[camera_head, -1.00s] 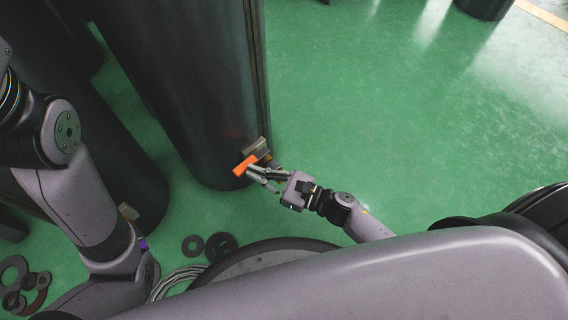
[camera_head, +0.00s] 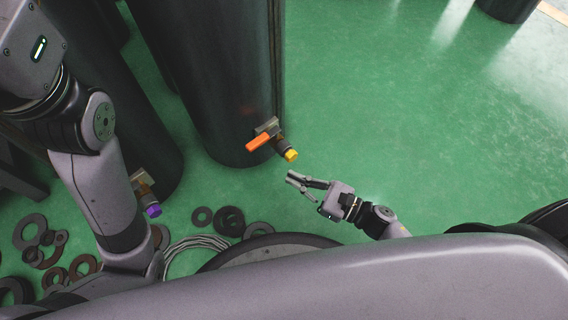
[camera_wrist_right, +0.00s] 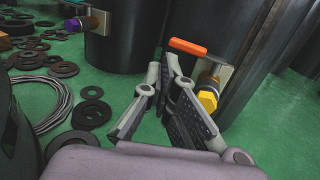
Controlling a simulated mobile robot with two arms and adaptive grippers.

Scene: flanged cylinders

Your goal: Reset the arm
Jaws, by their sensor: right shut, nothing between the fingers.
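My right gripper (camera_head: 297,184) is shut and empty, low over the green floor, right of and apart from the valve. It also shows in the right wrist view (camera_wrist_right: 165,75). The valve has an orange handle (camera_head: 258,142) and a yellow hex end (camera_head: 291,156), and sits low on a dark cylinder (camera_head: 225,90). In the right wrist view the orange handle (camera_wrist_right: 187,47) and yellow end (camera_wrist_right: 207,101) lie beyond and right of the fingers. My left arm comes in from the left; its gripper is not visible.
A second dark cylinder (camera_head: 150,120) bears a valve with a purple end (camera_head: 153,210). Several flat rings (camera_head: 229,221) and a coil of wire (camera_head: 190,246) lie on the floor at lower left. The floor (camera_head: 420,130) at right is clear.

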